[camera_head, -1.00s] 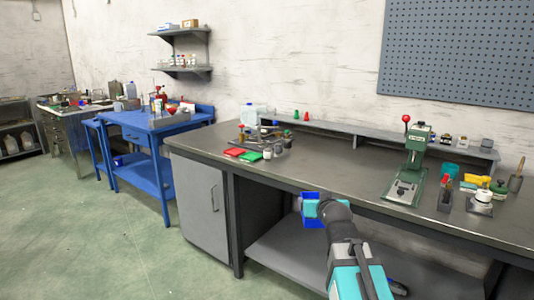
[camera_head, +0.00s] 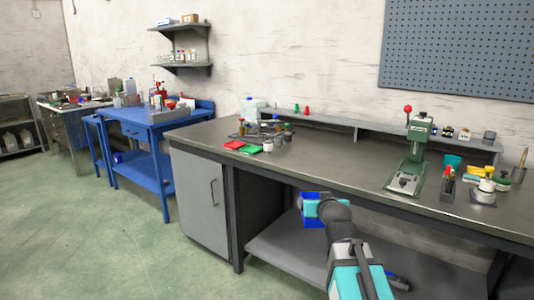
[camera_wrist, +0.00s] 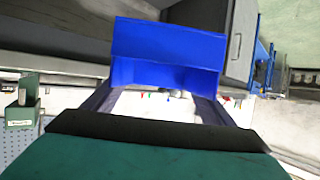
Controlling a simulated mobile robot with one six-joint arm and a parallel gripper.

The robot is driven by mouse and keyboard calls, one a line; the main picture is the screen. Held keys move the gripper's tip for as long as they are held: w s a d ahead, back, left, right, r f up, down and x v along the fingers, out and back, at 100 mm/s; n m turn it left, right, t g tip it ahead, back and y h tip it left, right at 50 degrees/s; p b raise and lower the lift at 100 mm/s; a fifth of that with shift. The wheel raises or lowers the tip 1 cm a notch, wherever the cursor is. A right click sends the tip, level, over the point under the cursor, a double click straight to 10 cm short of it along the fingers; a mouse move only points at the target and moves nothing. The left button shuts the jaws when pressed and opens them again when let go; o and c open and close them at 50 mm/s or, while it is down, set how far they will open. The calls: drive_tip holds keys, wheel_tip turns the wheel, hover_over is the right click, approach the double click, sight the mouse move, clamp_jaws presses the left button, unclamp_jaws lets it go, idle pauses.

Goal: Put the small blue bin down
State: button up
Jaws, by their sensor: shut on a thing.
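The small blue bin (camera_head: 312,217) is at the end of my arm in the head view, in front of the long workbench's front edge and lower than its top. My gripper (camera_head: 315,208) is shut on it, though the wrist hides much of the hold. In the wrist view the blue bin (camera_wrist: 168,52) fills the upper middle, between the two dark fingers of my gripper (camera_wrist: 160,100). The bin is held clear of any surface that I can see.
The grey workbench (camera_head: 340,160) has bare top in its middle. Red and green small bins (camera_head: 250,149) lie at its left, a green press (camera_head: 411,160) and several small items at its right. A lower shelf (camera_head: 290,250) lies under it. A blue table (camera_head: 150,118) stands left.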

wheel_tip(320, 180, up, 17)
drive_tip(key=p, duration=1.6)
drive_tip(key=shift+p, duration=0.3)
wheel_tip(320, 180, up, 17)
drive_tip(key=p, duration=1.6)
drive_tip(key=shift+p, duration=0.4)
drive_tip(key=shift+s+f, duration=0.1)
drive_tip(key=shift+f, duration=0.05)
